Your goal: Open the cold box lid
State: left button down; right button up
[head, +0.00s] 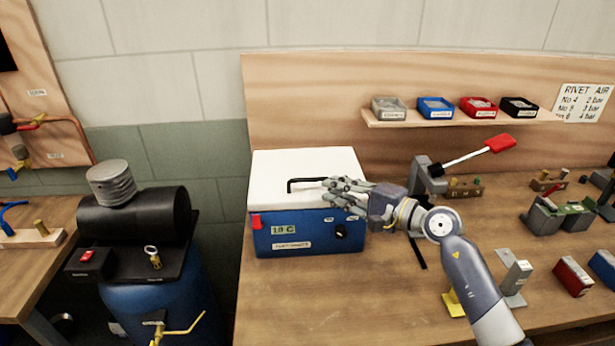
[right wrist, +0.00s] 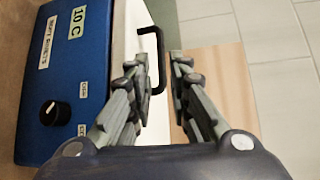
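The cold box (head: 290,238) is a blue box on the workbench with a "10 C" display. Its white lid (head: 300,163) lies flat and closed on top. A black bar handle (head: 303,181) stands on the lid; it also shows in the right wrist view (right wrist: 160,58). My right gripper (head: 327,190) is at the right end of the handle, above the box's front edge. In the right wrist view its fingers (right wrist: 161,72) are apart, with the handle bar showing in the gap between them. I cannot tell whether they touch it. My left gripper is out of view.
A red tab (head: 256,222) and a black knob (head: 340,231) are on the box front. A shelf (head: 455,121) with small bins is above right. A red-handled lever tool (head: 470,157) stands right of the box. Bare bench (head: 320,300) lies in front.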

aim_at(311, 181)
jog(key=p+x, duration=0.2)
jog(key=x, duration=0.6)
jog(key=shift+w+a+f, duration=0.1)
jog(key=shift+w+a, duration=0.1)
jog(key=shift+a, duration=0.05)
jog(key=shift+c, duration=0.3)
grip_shut()
